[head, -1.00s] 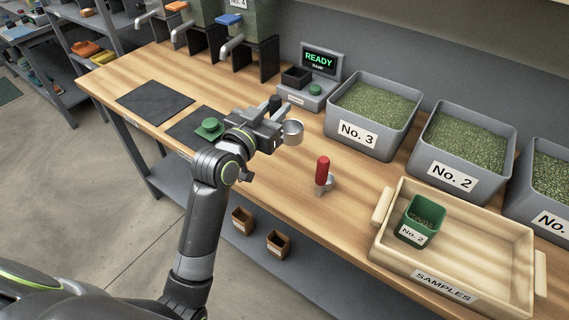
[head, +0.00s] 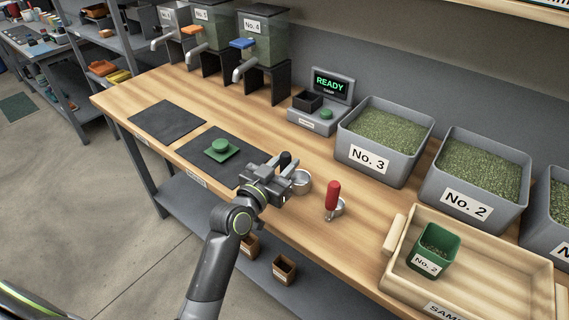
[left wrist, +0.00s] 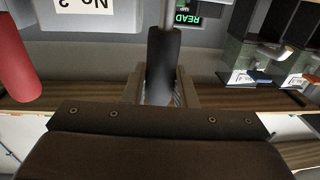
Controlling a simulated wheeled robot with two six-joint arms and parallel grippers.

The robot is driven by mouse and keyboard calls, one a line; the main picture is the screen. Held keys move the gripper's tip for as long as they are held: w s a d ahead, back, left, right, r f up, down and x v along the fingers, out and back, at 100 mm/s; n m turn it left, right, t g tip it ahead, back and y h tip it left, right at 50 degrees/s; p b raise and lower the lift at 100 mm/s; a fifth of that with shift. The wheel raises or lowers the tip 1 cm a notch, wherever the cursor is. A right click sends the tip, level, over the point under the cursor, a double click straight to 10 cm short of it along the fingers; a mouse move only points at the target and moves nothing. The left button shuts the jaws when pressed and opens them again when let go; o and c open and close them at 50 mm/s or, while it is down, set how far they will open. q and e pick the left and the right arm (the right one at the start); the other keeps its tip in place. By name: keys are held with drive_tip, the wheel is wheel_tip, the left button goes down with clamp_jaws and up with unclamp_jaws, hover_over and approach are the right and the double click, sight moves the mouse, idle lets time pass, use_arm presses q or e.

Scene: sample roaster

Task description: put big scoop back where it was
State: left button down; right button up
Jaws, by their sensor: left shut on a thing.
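The big scoop (head: 301,182), with a round metal bowl and a dark handle, is held in my left gripper (head: 284,170). The gripper is shut on its black handle, which stands between the fingers in the left wrist view (left wrist: 163,65). The bowl points right, close to the bench top; I cannot tell whether it touches. A smaller scoop with a red handle (head: 332,195) stands on the bench just right of the bowl. Its red handle also shows at the left of the left wrist view (left wrist: 14,65). My right gripper is not in view.
Bins No. 3 (head: 361,175) and No. 2 (head: 445,203) line the back. A wooden samples tray (head: 482,282) holds a green No. 2 cup (head: 434,249). A scale (head: 317,118) reads READY. Dark mats (head: 166,120) lie left; one bears a green lid-like piece (head: 222,149). Bench between gripper and scale is clear.

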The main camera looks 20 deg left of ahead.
use_arm(q)
drive_tip(key=c, duration=1.2)
unclamp_jaws()
drive_tip(key=shift+o, duration=0.2)
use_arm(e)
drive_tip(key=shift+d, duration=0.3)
use_arm(q)
drive_tip(key=shift+r+p, duration=0.2)
drive_tip(key=shift+p, duration=0.1)
drive_tip(key=b+v, duration=0.2)
drive_tip(key=v, duration=1)
drive_tip(key=shift+f, duration=0.15)
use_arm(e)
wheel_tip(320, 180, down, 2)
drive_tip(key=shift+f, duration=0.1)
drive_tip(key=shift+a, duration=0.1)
